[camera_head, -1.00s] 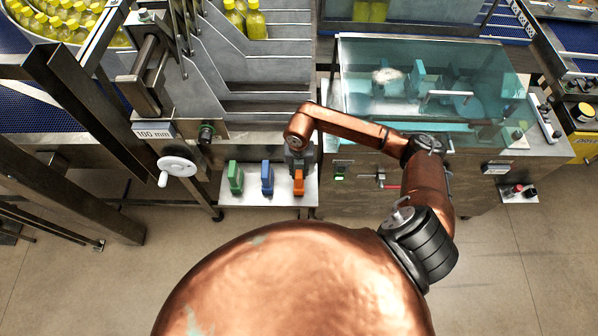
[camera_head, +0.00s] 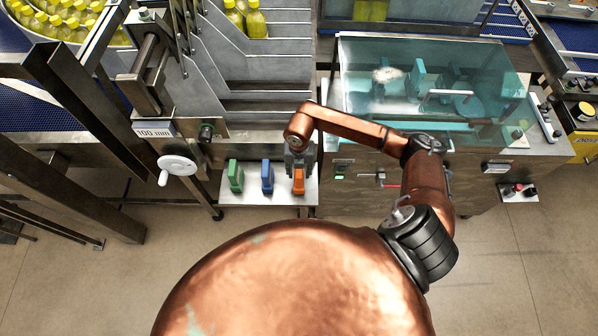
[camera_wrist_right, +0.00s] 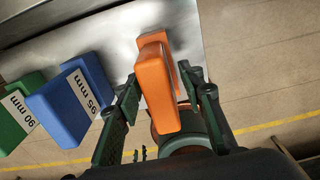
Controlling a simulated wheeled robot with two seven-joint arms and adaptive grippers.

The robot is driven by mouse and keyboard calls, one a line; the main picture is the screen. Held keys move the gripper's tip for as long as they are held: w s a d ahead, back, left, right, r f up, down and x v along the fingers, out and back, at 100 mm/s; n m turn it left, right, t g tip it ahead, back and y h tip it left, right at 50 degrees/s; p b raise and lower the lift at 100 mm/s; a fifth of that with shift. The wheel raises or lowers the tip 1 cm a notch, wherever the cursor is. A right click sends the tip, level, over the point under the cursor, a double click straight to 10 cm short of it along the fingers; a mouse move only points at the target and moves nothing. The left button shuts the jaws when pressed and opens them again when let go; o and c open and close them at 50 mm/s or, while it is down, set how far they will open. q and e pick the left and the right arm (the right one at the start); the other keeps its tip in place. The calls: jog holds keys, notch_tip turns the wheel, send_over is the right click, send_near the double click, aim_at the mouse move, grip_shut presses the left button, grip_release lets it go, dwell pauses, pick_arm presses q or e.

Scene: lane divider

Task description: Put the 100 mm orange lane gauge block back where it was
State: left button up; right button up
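The orange gauge block (camera_head: 299,182) stands on a small metal shelf (camera_head: 285,199), at the right of a row with a blue and a green block. In the right wrist view the orange block (camera_wrist_right: 157,88) shows no readable label. My right gripper (camera_head: 299,166) is over it; in the wrist view its two dark green fingers (camera_wrist_right: 165,95) are apart, one on each side of the block. A gap shows between the block and the right finger; I cannot tell whether the left finger touches. My left gripper is not in view.
The blue 95 mm block (camera_wrist_right: 72,100) stands close to the left finger, with the green 90 mm block (camera_wrist_right: 22,112) beyond it. A handwheel (camera_head: 177,166) and a "100 mm" display (camera_head: 154,130) are left of the shelf. A clear-covered machine (camera_head: 430,80) stands to the right.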

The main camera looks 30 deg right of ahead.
notch_tip(320, 180, up, 12)
jog(key=shift+r+b, duration=0.1)
jog(key=shift+b, duration=0.75)
